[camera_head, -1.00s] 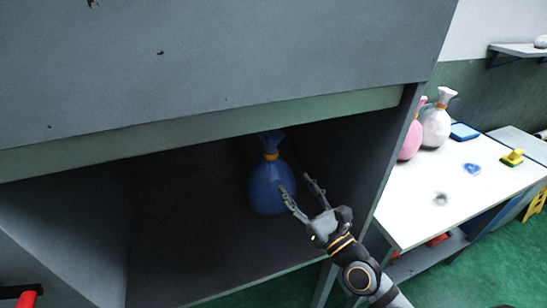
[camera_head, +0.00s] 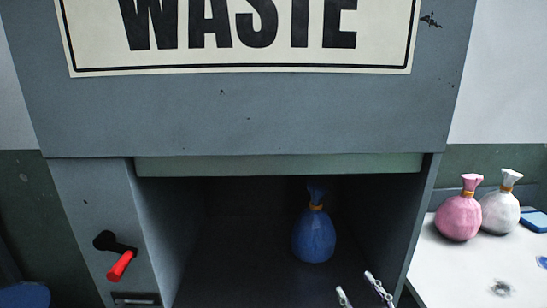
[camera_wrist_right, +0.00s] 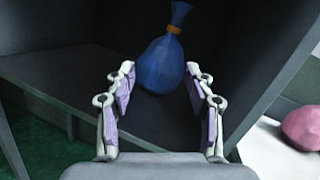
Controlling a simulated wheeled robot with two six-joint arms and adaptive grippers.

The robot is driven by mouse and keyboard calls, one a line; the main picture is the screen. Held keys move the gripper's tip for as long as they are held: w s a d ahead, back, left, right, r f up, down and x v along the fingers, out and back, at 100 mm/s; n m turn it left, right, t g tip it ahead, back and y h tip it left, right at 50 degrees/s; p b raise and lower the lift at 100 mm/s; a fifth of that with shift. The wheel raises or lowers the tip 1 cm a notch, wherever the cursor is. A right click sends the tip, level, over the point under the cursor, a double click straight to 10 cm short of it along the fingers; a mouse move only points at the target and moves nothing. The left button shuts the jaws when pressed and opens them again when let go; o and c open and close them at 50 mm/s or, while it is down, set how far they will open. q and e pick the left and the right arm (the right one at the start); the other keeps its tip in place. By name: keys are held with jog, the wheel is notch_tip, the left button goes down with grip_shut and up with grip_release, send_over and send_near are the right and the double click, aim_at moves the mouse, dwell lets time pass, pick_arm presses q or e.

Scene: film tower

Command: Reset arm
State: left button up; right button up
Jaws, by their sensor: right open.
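My right gripper (camera_head: 361,290) shows at the bottom of the head view, at the front right of the waste bin's opening. It is open and empty, with its two fingers apart. In the right wrist view the open fingers (camera_wrist_right: 162,88) point toward a blue tied bag (camera_wrist_right: 160,66), which stands apart beyond them. In the head view the blue bag (camera_head: 314,236) stands upright inside the dark opening, with an orange tie at its neck. My left gripper is not in view.
The grey waste bin (camera_head: 240,115) has side walls around the opening. A red-and-black lever (camera_head: 119,265) is on its left front. At right, a white table (camera_head: 450,268) holds a pink bag (camera_head: 459,213), a white bag (camera_head: 501,207) and a blue item (camera_head: 535,221).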

jog(key=s+a+f+n+g+h, duration=0.15)
jog(key=f+n+g, duration=0.25)
jog(key=f+n, duration=0.4)
jog(key=s+a+f+n+g, duration=0.15)
jog(key=f+n+g, duration=0.35)
jog(key=n, duration=0.6)
jog(key=s+d+f+n+g+h, duration=0.6)
jog(key=s+d+f+n, duration=0.25)
jog(key=s+n, duration=0.2)
jog(key=s+d+f+g+p, duration=0.1)
jog(key=s+d+f+p, duration=0.1)
jog(key=f, duration=1.1)
jog(key=s+d+f+g+p, duration=0.1)
jog(key=s+f, duration=0.1)
jog(key=f, duration=1.1)
pick_arm(q)
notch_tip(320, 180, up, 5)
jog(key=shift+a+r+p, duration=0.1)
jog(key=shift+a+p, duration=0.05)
jog(key=shift+p, duration=1.05)
pick_arm(e)
jog(key=s+f, duration=0.6)
jog(key=s, duration=0.3)
jog(key=s+d+f, duration=0.1)
jog(key=s+f, duration=0.5)
jog(key=s, duration=0.3)
jog(key=shift+g, duration=0.4)
